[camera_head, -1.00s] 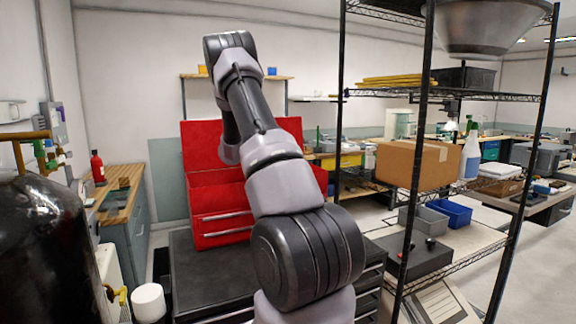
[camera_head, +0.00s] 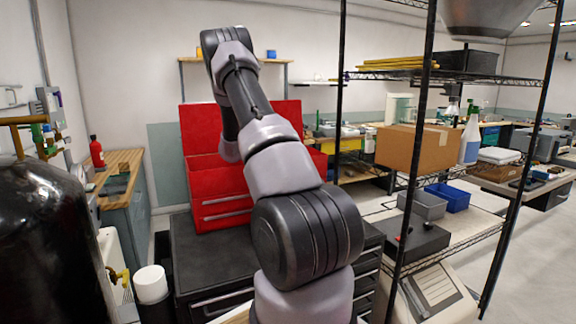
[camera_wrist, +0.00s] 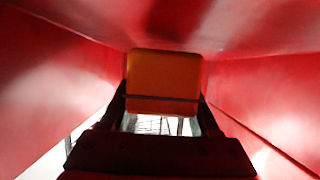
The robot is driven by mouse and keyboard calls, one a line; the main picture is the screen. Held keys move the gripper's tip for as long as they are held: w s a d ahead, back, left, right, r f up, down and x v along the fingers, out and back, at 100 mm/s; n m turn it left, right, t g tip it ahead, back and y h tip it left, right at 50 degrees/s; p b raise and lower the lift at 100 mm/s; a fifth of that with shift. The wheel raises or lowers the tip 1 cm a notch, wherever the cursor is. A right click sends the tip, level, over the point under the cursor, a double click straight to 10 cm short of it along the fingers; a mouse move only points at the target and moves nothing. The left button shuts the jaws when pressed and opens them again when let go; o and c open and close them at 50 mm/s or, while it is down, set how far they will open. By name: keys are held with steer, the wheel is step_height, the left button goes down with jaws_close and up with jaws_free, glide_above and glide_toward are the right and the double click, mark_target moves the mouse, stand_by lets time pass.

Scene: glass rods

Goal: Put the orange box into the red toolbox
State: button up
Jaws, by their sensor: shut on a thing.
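The red toolbox (camera_head: 222,208) stands open on a dark cabinet in the head view, its raised lid (camera_head: 200,130) at the back and drawers at the front. My arm crosses in front of its middle and hides part of its inside. In the wrist view, the orange box (camera_wrist: 163,72) is held between the two fingers of my gripper (camera_wrist: 163,106). Red walls (camera_wrist: 60,85) of the toolbox surround the box on the left, top and right. I cannot tell whether the box touches them. My gripper and the box are hidden in the head view.
The dark cabinet top (camera_head: 205,255) is bare in front of the toolbox. A wire shelf rack with a cardboard box (camera_head: 415,148) and a blue bin (camera_head: 447,197) stands close on the right. A black tank (camera_head: 50,245) stands at the left, and a white cylinder (camera_head: 150,285) near the cabinet.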

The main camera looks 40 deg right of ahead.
steer(key=shift+s+f, duration=0.15)
steer(key=shift+f, duration=0.45)
steer(key=shift+s+a+f, duration=0.15)
steer(key=shift+f, duration=0.35)
steer(key=o, duration=1.5)
steer(key=shift+a, duration=0.1)
steer(key=shift+o, duration=0.2)
steer(key=r, duration=1.1)
steer(key=shift+w+d+r, duration=0.25)
steer(key=shift+r, duration=0.1)
